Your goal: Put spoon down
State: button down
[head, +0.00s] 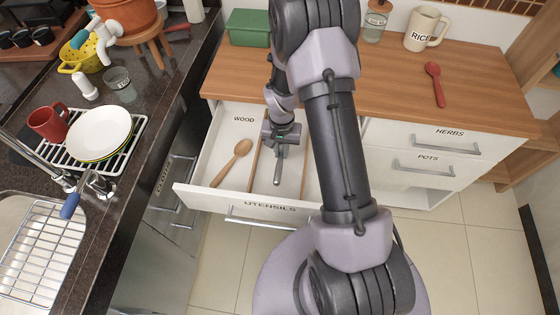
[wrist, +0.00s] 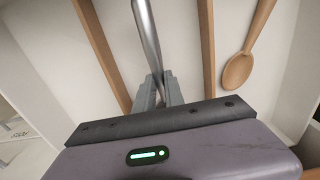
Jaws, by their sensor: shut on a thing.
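My gripper (head: 281,146) is low inside the open utensils drawer, over its middle compartment between two wooden dividers. It is shut on a metal spoon, whose grey handle (head: 277,178) points toward the drawer front. In the wrist view the gripper (wrist: 158,88) pinches the shiny metal handle (wrist: 147,35) between its fingertips. The spoon's other end is hidden by the gripper. I cannot tell whether the handle touches the drawer floor. The open drawer (head: 210,200) has a front labelled UTENSILS and a left compartment marked WOOD.
A wooden spoon (head: 232,163) lies in the left compartment; it also shows in the wrist view (wrist: 238,70). A red spoon (head: 435,84) lies on the wooden counter (head: 480,75). Wooden dividers (head: 254,165) flank the gripper. A dish rack with plates (head: 98,133) stands at left.

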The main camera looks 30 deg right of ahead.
jog(key=shift+f+b, duration=0.7)
jog(key=shift+f, duration=1.4)
jog(key=c, duration=1.4)
grip_release()
jog(key=shift+c, duration=0.2)
notch_tip(320, 180, up, 12)
jog(key=p, duration=0.5)
jog(key=shift+r, duration=0.1)
notch_tip(320, 180, up, 13)
jog(key=t, duration=0.2)
send_over(281, 153)
jog(key=a, duration=0.3)
jog(key=s+a+r+t, duration=0.1)
jog(key=s+a+r, duration=0.2)
jog(key=s+r, duration=0.3)
jog(key=s+a+r+n+t+y, duration=0.1)
jog(key=s+a+r, duration=0.2)
jog(key=s+r, duration=0.2)
jog(key=s+a+r+n+t+y, duration=0.1)
jog(key=s+a+r, duration=0.3)
jog(key=s+r, duration=0.2)
jog(key=shift+s+r+t, duration=0.35)
jog(key=shift+s+t, duration=0.05)
jog(key=shift+s, duration=0.8)
